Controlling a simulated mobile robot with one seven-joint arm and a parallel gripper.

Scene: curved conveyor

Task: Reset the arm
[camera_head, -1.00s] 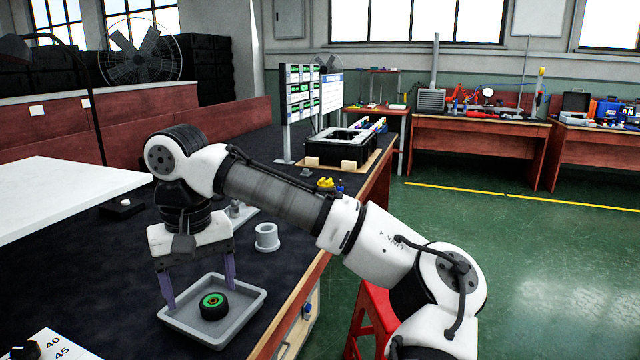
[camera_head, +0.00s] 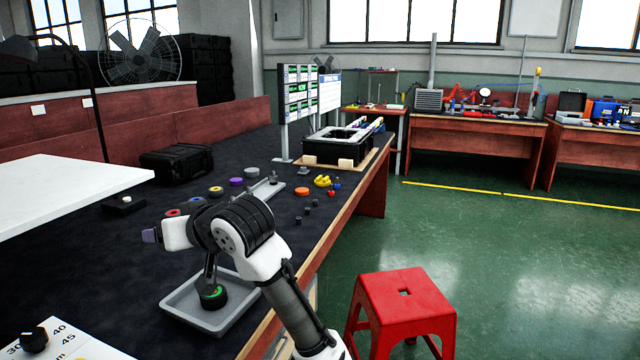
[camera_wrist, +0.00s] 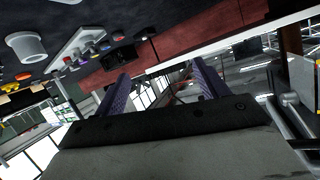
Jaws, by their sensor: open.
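My gripper (camera_head: 150,235) is raised above the dark bench, pointing left in the head view, with only a purple finger end showing past the wrist. In the wrist view its two purple fingers (camera_wrist: 160,76) are spread apart with nothing between them. My arm is folded back over the bench. The grey tray (camera_head: 178,307) lies below the arm, apart from the gripper. A black wheel with a green ring (camera_head: 213,297) sits in the tray, partly covered by my arm.
Coloured discs, including a purple one (camera_head: 236,182) and an orange one (camera_head: 302,192), lie on the bench beyond my arm. A black case (camera_head: 176,163) stands behind them. A white raised panel (camera_head: 70,195) is at left. A red stool (camera_head: 404,305) stands on the open green floor.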

